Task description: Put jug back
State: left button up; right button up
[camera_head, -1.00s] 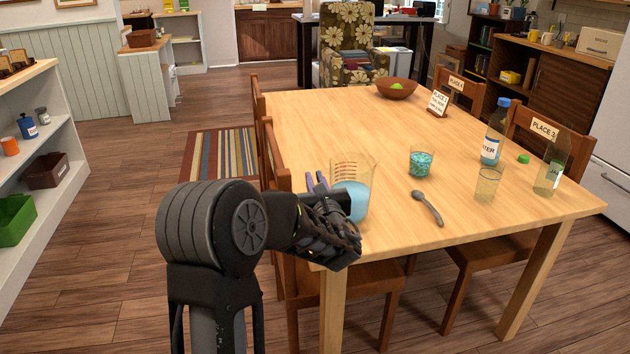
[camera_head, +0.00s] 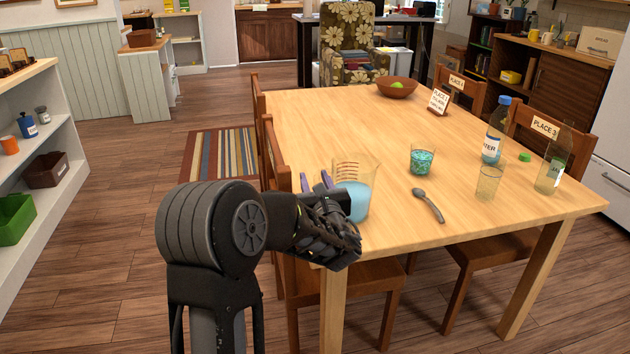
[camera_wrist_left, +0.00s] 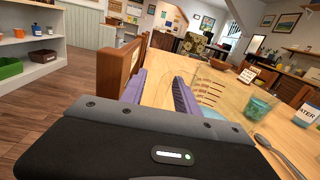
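The jug (camera_head: 361,172) is clear, with red measuring marks and blue liquid in its lower part. It stands upright at the near left of the wooden table (camera_head: 440,110), partly hidden behind my left gripper. My left gripper (camera_head: 315,182) is at the table's left edge, just left of the jug. In the left wrist view its two purple fingers (camera_wrist_left: 158,90) are apart with only the table seen between them. The jug (camera_wrist_left: 212,92) is right of the right finger there; I cannot tell whether they touch. My right gripper is not in view.
A spoon (camera_head: 428,205), a glass of teal pieces (camera_head: 421,163), an empty glass (camera_head: 488,183) and two bottles stand or lie to the right. A chair (camera_head: 276,160) is close to my left gripper. White shelves (camera_head: 75,143) stand at the left. The table's middle is clear.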

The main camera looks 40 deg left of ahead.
pick_arm(q)
jog(key=shift+d+f, duration=0.1)
jog(key=shift+f, duration=0.15)
jog(key=v, duration=0.7)
jog(key=shift+s+d+r, duration=0.25)
